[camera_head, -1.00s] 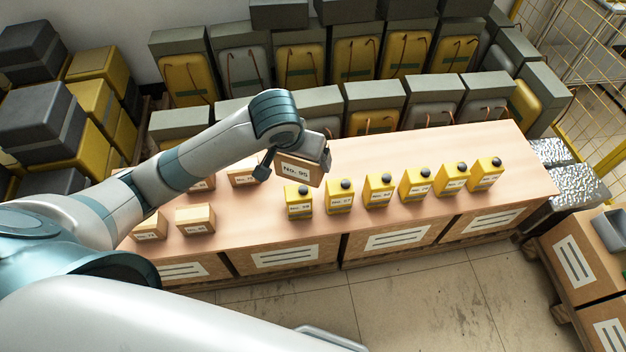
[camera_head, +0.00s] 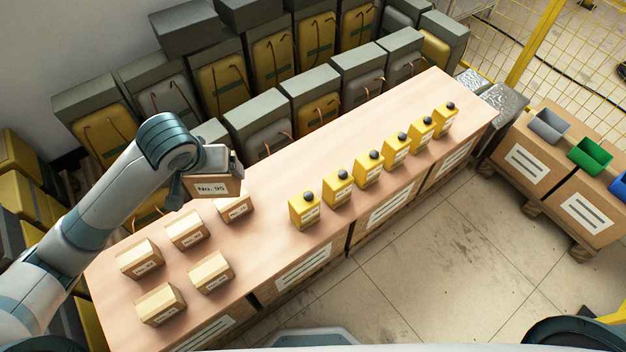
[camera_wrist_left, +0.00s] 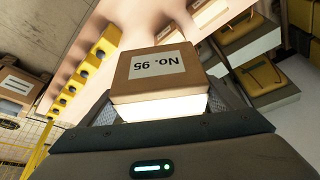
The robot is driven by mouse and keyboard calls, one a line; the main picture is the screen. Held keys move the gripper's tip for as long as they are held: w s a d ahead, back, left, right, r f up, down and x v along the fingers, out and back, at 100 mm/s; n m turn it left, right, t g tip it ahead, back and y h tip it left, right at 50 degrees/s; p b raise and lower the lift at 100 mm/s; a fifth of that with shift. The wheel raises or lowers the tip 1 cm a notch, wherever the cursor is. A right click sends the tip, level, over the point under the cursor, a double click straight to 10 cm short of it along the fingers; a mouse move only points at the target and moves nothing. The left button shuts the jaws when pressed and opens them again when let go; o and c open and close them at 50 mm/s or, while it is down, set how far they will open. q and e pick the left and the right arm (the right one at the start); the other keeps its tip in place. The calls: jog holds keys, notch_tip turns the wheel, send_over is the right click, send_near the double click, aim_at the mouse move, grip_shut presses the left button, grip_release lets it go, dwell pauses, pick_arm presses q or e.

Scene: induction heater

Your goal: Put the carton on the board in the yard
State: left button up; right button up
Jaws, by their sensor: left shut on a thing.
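The carton labelled No. 95 (camera_head: 211,186) is held in my left gripper (camera_head: 207,172), which comes in from the left. It is above the far side of the wooden board-topped table (camera_head: 270,225). In the left wrist view the carton (camera_wrist_left: 160,72) sits between the two jaws (camera_wrist_left: 160,105), its label upside down. Several similar cartons stand on the table, including one at the front (camera_head: 160,304) and one just below the held carton (camera_head: 235,208). My right gripper is not in view. I cannot make out which board the task means.
Grey (camera_head: 548,125) and green (camera_head: 590,155) bins sit on boxes at the right. The floor (camera_head: 440,235) in front is open.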

pick_arm(q)
jog(key=shift+a, duration=0.1)
jog(key=shift+f, duration=0.4)
jog(key=d+f+m+h+b, duration=0.1)
jog(key=d+f+m+b, duration=0.1)
jog(key=f, duration=0.6)
jog(key=s+d+f+m+g+h+b, duration=0.1)
jog(key=f+m+b, duration=0.4)
jog(key=f, duration=0.3)
jog(key=d+f+m+h+b, duration=0.1)
jog(key=f+m+b, duration=0.3)
jog(key=f, duration=0.5)
jog(key=shift+s+d+g+h, duration=0.35)
jog(key=shift+d+g+h, duration=0.05)
jog(key=shift+d, duration=0.4)
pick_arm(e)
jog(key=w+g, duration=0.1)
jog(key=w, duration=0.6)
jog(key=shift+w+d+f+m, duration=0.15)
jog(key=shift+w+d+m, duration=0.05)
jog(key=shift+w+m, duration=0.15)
